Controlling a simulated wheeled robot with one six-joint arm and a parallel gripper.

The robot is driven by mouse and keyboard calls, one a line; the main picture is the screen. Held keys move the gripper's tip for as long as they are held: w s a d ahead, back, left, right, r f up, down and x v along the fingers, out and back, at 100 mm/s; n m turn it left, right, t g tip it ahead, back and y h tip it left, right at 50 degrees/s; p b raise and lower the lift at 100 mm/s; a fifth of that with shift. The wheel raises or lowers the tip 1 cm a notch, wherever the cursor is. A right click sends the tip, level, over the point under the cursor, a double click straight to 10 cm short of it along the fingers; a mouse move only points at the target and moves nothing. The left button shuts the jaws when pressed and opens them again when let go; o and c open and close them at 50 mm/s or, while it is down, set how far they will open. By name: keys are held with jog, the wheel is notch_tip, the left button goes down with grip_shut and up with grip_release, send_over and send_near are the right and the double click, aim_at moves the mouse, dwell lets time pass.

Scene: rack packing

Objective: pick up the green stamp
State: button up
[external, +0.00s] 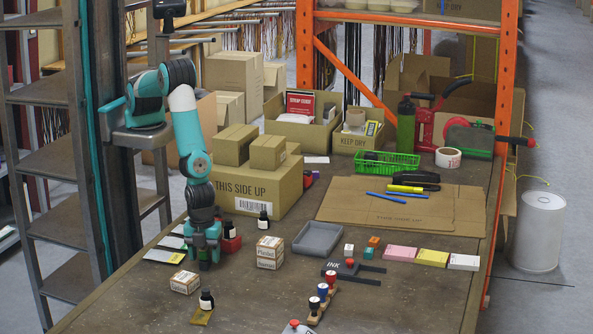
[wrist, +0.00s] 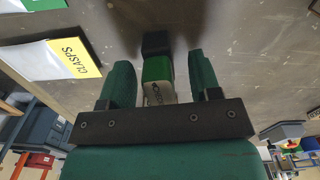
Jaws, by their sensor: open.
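In the wrist view the green stamp (wrist: 156,69) is a small block with a green middle, a black end and a pale end with dark marks. It lies between the two fingers of my gripper (wrist: 160,75), with a visible gap on both sides. The gripper is open and does not appear to touch it. In the external view my gripper (external: 205,262) points down close to the table at the left. The stamp cannot be made out there, as the gripper hides that spot.
A card labelled CLASPS (wrist: 75,56) lies left of the fingers. A grey tray (external: 318,239) lies to the right.

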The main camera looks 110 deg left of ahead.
jog(key=shift+f, duration=0.1)
jog(key=shift+c, duration=0.2)
jog(key=c, duration=1)
